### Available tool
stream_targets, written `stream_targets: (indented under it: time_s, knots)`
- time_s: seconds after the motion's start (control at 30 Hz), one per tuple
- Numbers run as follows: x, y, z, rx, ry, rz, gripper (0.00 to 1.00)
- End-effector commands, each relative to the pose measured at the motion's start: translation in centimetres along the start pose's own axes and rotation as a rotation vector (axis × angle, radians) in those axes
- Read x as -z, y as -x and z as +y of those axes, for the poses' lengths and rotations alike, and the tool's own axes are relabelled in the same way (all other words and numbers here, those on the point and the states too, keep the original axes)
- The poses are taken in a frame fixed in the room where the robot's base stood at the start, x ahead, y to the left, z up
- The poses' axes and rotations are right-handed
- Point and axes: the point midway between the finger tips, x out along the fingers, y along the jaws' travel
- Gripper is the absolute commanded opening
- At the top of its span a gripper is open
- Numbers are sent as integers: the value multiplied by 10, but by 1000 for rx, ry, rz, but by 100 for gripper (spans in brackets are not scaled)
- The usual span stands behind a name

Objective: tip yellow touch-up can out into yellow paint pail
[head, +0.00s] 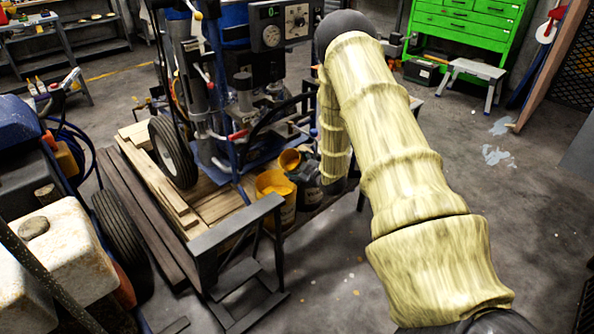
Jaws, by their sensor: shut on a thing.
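The yellow paint pail (275,184) stands on the far side of a dark metal frame, below the striper machine. Its open top shows yellow-orange paint. A smaller yellow touch-up can (290,158) is just behind and above the pail's right rim. Its mouth shows orange-yellow, and it looks tilted toward the pail. My sleeved arm hides part of that area. I cannot tell whether paint is flowing.
The striper machine (245,95) with a black tyre stands on wooden planks (150,180) behind the pail. A dark metal stand (240,232) is in front. Another machine with a dirty white tank (60,250) fills the left.

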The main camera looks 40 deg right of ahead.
Motion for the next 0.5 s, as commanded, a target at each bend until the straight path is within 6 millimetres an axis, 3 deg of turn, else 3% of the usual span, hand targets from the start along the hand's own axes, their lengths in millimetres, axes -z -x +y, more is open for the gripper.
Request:
stream_targets:
  time_s: [0.5]
  knots:
    - [-2,-1,1,-76,157,1,40]
